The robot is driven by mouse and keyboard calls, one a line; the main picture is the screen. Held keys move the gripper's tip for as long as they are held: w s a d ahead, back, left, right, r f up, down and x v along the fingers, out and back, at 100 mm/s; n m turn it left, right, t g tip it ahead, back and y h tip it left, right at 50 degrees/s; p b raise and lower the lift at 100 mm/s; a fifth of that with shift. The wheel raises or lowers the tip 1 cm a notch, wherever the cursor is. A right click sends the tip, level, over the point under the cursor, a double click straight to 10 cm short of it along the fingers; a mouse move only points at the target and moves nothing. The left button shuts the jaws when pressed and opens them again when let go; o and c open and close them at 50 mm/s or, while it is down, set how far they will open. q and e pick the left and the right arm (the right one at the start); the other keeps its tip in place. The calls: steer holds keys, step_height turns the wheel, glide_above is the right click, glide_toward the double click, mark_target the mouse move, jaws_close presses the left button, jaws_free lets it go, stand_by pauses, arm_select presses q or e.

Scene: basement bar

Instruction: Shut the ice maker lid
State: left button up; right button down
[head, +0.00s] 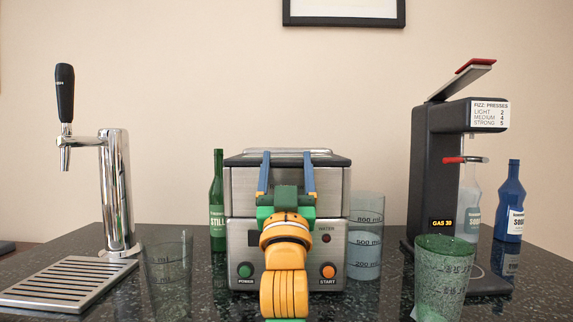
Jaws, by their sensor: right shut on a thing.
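The ice maker (240,210) is a steel box with a green power button and an orange start button, standing in the middle of the counter. Its dark-edged lid (335,160) lies about level across the top, seen almost edge-on. I cannot tell whether a small gap is left under it. My right gripper (287,155) reaches up in front of the machine, its two blue fingers apart at the lid's front edge. It is shut on the lid, though the grip itself is hard to see. My orange wrist hides part of the machine's front. My left gripper is not in view.
A beer tap (117,190) with drip tray (70,283) stands left, a soda machine (432,170) right. A green bottle (217,205), clear glass (168,275), measuring jug (366,235), green glass (442,275) and blue bottle (511,205) crowd the counter.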

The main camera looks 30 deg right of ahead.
steer(key=shift+w+f+y, duration=0.2)
steer(key=shift+f+y, duration=0.1)
steer(key=shift+f, duration=0.05)
jaws_free()
steer(key=shift+s+a+r, duration=0.1)
steer(key=shift+s, duration=0.15)
steer(key=shift+r, duration=0.1)
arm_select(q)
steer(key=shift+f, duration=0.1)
arm_select(e)
steer(key=shift+s, duration=0.1)
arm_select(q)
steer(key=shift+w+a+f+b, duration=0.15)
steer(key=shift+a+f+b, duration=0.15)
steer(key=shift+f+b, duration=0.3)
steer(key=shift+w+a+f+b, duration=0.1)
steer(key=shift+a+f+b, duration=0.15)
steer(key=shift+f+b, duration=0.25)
arm_select(e)
steer(key=v, duration=0.7)
